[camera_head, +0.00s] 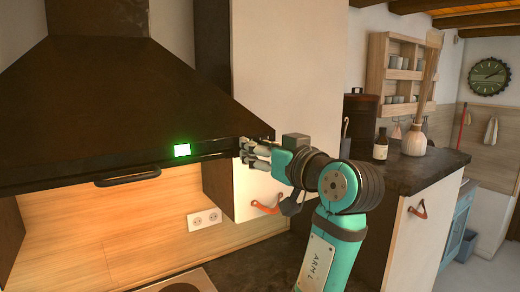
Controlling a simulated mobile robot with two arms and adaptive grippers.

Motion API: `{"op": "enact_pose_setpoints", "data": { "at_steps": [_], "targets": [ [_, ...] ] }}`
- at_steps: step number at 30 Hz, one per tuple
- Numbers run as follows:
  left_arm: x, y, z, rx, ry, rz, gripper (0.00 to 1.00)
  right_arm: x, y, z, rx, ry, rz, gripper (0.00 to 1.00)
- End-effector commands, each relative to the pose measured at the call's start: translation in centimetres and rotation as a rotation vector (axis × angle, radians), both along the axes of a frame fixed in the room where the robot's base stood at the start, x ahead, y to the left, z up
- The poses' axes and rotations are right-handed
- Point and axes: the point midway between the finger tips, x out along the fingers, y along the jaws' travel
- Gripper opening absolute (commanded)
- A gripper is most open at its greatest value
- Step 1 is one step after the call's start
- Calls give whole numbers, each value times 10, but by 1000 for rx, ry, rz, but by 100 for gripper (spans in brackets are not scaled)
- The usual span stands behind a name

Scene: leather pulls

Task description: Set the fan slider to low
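The dark range hood (110,95) fills the left of the head view. A dark strip (212,146) runs right from the square toward my gripper. I cannot make out a separate fan slider knob or its setting. My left gripper (243,150), on the teal arm marked "ARM L", is at the right end of the hood's front band, right of the green square. Its fingertips are at or very close to the band; contact is unclear. Its finger opening is hard to judge. My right gripper is not in view.
A dark bar handle (128,177) is on the hood's lower front edge. A cabinet door with a leather pull (266,205) is just below my gripper. A dark counter (400,172) with a bottle (380,146) and vase (414,140) stands right of my arm.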

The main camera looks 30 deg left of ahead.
Motion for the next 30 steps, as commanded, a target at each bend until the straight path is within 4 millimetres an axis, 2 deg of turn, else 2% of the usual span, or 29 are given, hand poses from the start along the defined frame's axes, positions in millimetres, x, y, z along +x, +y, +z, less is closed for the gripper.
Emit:
{"op": "enact_pose_setpoints", "data": {
  "at_steps": [5,12,18,30],
  "targets": [
    [-3,-9,0,0,0,-3,38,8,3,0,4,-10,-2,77],
    [-20,-45,0,-1,-1,-4,38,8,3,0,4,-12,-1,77],
    [-30,-65,0,-1,-1,-1,38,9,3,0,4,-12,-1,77],
    [-31,-67,0,-1,-2,1,38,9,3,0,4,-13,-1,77]
  ]
}}
